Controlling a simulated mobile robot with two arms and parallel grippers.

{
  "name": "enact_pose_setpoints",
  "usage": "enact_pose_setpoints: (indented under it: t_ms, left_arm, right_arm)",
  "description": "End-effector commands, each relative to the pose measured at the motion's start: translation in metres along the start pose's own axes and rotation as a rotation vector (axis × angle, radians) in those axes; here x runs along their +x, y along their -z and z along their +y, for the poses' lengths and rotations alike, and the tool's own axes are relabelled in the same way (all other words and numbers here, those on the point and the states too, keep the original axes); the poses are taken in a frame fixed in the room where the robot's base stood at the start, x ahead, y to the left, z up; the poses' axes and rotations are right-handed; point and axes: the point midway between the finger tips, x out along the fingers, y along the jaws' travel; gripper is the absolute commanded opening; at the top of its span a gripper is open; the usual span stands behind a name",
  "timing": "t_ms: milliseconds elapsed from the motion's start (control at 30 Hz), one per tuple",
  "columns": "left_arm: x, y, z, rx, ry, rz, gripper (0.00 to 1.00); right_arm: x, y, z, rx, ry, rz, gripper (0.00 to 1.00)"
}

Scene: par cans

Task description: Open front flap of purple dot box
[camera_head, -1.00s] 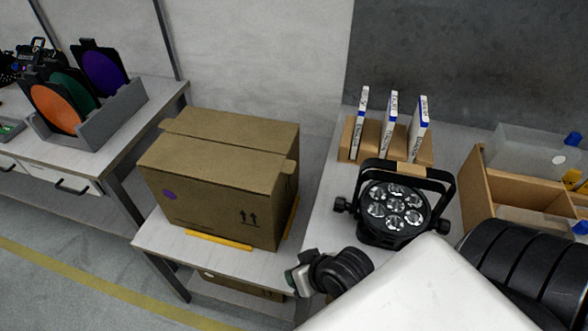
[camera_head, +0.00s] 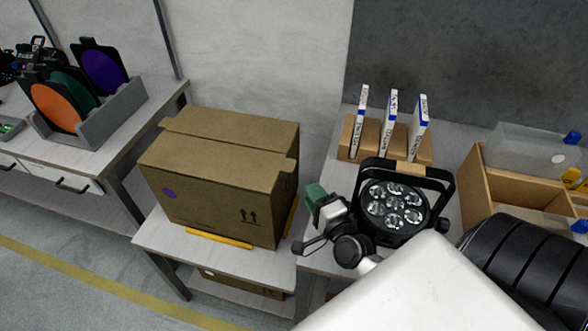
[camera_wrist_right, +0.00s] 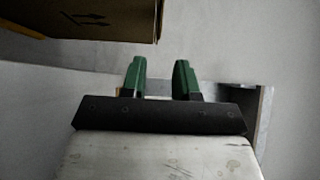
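The brown cardboard box (camera_head: 225,190) stands on a small grey table at centre left. A purple dot (camera_head: 169,194) is on its front face. Its top flaps look shut, with the front flap (camera_head: 215,158) lying flat and a seam behind it. A box corner (camera_wrist_right: 85,22) shows at the top left of the right wrist view. My right gripper (camera_head: 316,194) is just right of the box, apart from it. In the wrist view its two green fingers (camera_wrist_right: 159,76) are spread with nothing between them. My left gripper is not in view.
A black par light (camera_head: 395,207) stands close to my right gripper on the right table. White-and-blue binders (camera_head: 388,125) stand behind it. Yellow strips (camera_head: 219,238) edge the box's base. A rack of coloured discs (camera_head: 95,125) is on the left table.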

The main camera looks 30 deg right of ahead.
Motion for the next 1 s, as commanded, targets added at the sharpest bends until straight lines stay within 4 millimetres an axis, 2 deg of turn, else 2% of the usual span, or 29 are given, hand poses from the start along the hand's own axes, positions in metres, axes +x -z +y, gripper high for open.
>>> enact_pose_setpoints:
  t_ms: [300,500,667,900,933,1000]
  left_arm:
    - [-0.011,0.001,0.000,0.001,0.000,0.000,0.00]
    - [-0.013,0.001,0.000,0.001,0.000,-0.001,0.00]
    - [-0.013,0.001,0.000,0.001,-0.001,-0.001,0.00]
    - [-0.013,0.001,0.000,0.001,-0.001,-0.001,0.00]
    - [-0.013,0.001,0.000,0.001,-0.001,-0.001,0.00]
    - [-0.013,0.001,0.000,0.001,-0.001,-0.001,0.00]
  right_arm:
    - [0.061,-0.001,-0.003,-0.003,0.001,-0.002,0.30]
    - [0.087,-0.001,-0.001,-0.004,-0.001,-0.003,0.30]
    - [0.095,-0.001,0.000,-0.005,-0.002,-0.003,0.30]
    - [0.096,-0.001,0.000,-0.005,-0.001,-0.003,0.30]
    - [0.095,-0.001,0.000,-0.005,-0.001,-0.003,0.28]
    - [0.095,-0.001,0.000,-0.005,-0.001,-0.003,0.18]
